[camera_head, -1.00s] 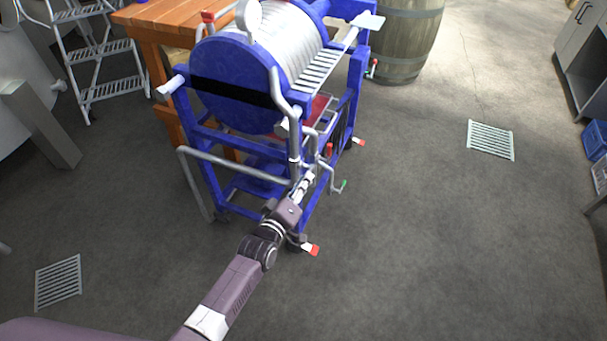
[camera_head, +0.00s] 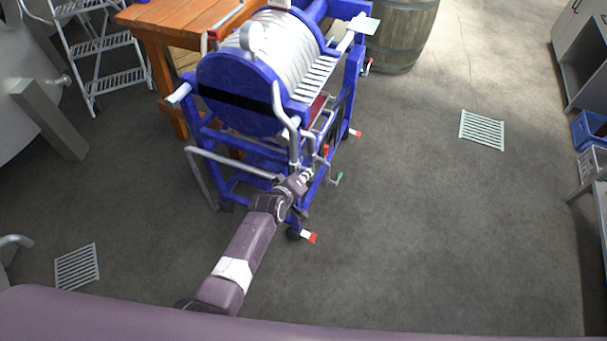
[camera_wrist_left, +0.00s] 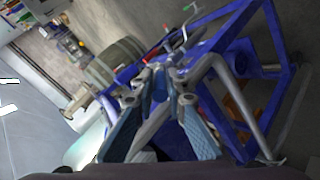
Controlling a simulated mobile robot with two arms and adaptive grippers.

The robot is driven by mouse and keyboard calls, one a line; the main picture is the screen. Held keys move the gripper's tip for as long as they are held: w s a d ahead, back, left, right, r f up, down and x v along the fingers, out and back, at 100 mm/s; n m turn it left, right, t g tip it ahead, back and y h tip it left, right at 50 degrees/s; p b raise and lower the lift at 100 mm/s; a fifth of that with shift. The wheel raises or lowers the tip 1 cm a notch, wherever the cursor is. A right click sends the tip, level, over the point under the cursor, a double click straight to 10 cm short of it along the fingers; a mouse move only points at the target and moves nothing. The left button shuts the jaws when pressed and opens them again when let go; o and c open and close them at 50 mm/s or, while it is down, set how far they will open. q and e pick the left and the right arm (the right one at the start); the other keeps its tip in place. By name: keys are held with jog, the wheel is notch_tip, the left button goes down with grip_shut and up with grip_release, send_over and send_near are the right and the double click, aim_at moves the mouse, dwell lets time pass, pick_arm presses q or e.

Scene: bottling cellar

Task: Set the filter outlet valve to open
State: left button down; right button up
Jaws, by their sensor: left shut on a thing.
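The blue-framed plate filter (camera_head: 235,95) stands at the centre of the head view, with grey pipes on its near end. My left gripper (camera_head: 305,176) is at the pipework low on this end, shut on what appears to be the filter outlet valve's handle. The handle is mostly hidden by the fingers, so its setting cannot be told. In the left wrist view my left gripper (camera_wrist_left: 160,98) has its two fingers around a small part in front of the pipe (camera_wrist_left: 205,72). A red handle (camera_head: 326,150) and a green handle (camera_head: 339,178) are just right of the gripper. My right gripper is not in view.
A wooden table (camera_head: 165,22) and a step ladder (camera_head: 100,50) stand behind left. A barrel (camera_head: 402,35) stands behind the filter. A red-and-white foot piece (camera_head: 309,237) sticks out at the filter's near corner. The floor to the right is clear around a drain grate (camera_head: 482,131).

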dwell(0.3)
pick_arm(q)
jog(key=c, duration=2)
grip_release()
jog(key=shift+o, duration=0.2)
jog(key=v, duration=1.2)
